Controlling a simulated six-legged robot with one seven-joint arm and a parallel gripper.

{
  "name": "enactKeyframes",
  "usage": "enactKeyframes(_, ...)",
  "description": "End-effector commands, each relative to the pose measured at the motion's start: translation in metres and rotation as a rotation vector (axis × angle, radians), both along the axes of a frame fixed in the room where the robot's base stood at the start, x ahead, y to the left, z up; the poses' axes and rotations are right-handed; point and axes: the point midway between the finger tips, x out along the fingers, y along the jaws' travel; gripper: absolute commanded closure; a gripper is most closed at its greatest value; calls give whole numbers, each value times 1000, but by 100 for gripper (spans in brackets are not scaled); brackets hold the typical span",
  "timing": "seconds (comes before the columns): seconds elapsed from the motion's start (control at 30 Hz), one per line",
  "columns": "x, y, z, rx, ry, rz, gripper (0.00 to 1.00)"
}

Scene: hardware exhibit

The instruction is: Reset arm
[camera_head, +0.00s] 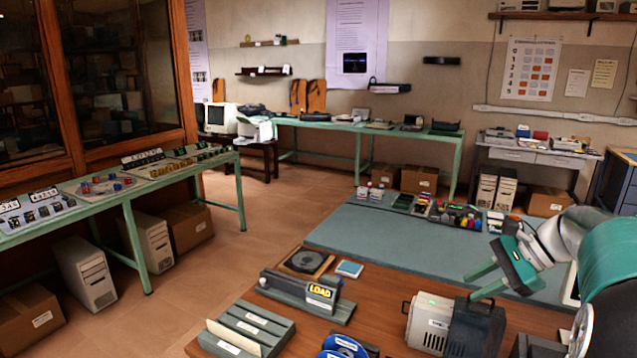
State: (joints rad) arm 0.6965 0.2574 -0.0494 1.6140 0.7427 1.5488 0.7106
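My gripper (470,287) is at the right, at the end of my white and green arm. It is green, and its two fingers point down and to the left. The fingertips are apart with nothing visible between them. The gripper is above the near table (375,322), over the zone where the blue-green mat (400,240) meets the brown wood. A grey device with a dark casing (455,325) stands below the fingers. I cannot tell the exact height between them.
A device marked LOAD (308,293), a slotted green block (247,328) and blue discs (342,346) are on the near table. Small colourful parts (455,212) line the mat's far edge. The mat's middle is bare. A green bench (95,205) stands left across open floor.

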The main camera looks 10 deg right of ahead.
Motion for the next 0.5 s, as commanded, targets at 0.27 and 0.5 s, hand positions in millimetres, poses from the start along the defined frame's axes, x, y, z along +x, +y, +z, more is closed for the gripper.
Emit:
enactKeyframes(0.27,-47,113,8,-366,-141,360,71)
enactKeyframes(0.5,-104,176,-1,-675,-305,699,71)
